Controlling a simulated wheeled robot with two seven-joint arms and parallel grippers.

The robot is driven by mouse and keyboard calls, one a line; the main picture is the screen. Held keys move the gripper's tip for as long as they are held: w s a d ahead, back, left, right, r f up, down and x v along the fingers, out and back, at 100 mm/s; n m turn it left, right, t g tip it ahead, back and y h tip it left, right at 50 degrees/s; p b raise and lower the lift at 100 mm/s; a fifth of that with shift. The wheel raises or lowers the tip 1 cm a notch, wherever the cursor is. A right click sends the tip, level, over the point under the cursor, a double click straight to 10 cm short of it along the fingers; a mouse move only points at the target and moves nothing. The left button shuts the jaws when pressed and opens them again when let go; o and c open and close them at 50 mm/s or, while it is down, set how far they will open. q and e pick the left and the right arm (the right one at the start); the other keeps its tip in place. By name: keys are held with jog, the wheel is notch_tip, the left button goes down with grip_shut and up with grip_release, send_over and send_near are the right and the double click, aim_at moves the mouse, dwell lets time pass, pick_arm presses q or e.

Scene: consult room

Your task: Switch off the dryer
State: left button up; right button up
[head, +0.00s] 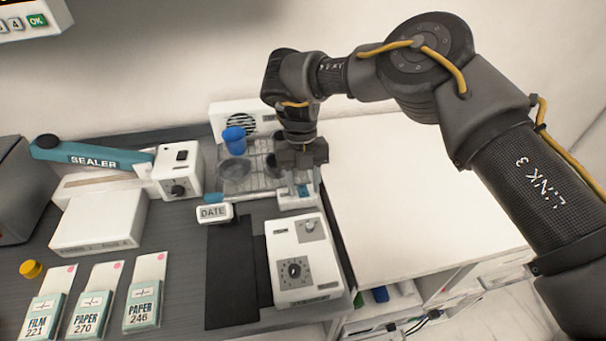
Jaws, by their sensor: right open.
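The dryer appears to be the white unit (222,119) at the back of the counter, with a round fan grille and a wire rack in front. A blue cup (233,141) and dark round cups are on the rack. My right gripper (303,188) points down at the rack's front right corner, over a small white block (297,203) with some blue on it. The gripper is open. I cannot tell whether its fingers touch the block. The dryer's switch is not clearly visible; the gripper hides part of that corner. My left gripper is not in view.
A white device with dials (313,263) stands in front of the gripper, beside a dark mat (230,285) and a DATE stamp (213,212). A teal-handled sealer (95,157) and pouch packs (142,305) are left. The white worktop (420,190) is clear.

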aim_at(301, 185)
jog(key=v, duration=1)
jog(key=shift+r, duration=0.35)
